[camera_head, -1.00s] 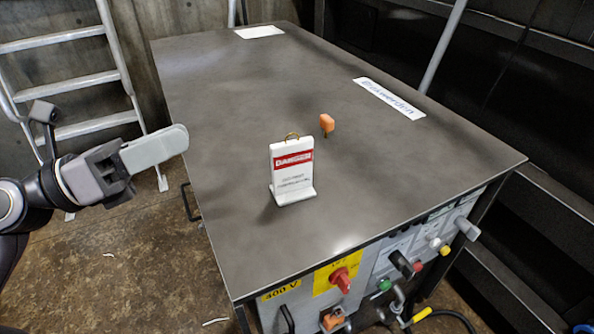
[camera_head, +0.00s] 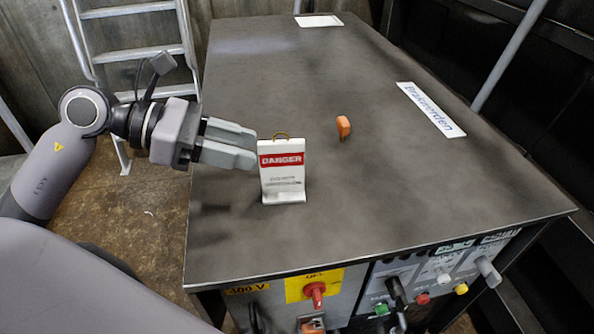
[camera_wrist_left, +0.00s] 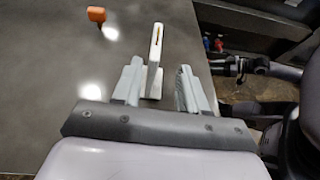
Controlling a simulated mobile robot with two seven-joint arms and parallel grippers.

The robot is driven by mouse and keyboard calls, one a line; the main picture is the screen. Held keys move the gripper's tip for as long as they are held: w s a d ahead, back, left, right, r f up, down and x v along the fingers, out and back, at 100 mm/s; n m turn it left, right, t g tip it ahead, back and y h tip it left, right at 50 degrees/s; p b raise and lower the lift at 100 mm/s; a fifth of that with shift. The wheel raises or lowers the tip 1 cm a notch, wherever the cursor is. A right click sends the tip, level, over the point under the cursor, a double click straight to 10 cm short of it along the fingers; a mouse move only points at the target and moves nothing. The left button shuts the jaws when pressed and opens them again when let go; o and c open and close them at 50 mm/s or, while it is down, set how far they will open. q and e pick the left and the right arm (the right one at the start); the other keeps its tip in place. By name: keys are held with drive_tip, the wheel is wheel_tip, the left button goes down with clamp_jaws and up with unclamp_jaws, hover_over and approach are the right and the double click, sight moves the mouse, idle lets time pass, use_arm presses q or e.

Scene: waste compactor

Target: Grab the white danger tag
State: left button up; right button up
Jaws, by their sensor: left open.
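The white danger tag (camera_head: 282,176) stands upright on the dark grey table top, with a red DANGER band and a brass-coloured loop on top. My left gripper (camera_head: 256,149) is open just left of the tag at about the height of its upper part. In the left wrist view the tag (camera_wrist_left: 155,48) shows edge-on, ahead of the two fingers of the left gripper (camera_wrist_left: 160,80) and in line with the gap between them. Whether a finger touches it I cannot tell. My right gripper is not in view.
The table top (camera_head: 300,90) is mostly clear. A small orange object (camera_head: 343,126) stands behind and right of the tag. White label plates (camera_head: 431,109) lie flat farther off. A control panel with a red switch (camera_head: 315,291) is on the table's front. A ladder (camera_head: 135,48) leans at the left.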

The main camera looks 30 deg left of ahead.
sight(304, 161)
use_arm(q)
drive_tip(key=p+x, duration=0.1)
drive_tip(key=x, duration=0.2)
drive_tip(key=p+x, duration=0.1)
drive_tip(key=x, duration=0.2)
drive_tip(key=shift+w+a+f, duration=0.1)
drive_tip(key=shift+w+a, duration=0.05)
drive_tip(key=shift+w, duration=0.2)
drive_tip(key=shift+w+d+f, duration=0.2)
drive_tip(key=shift+d+f, duration=0.1)
drive_tip(key=shift+d, duration=0.1)
clamp_jaws()
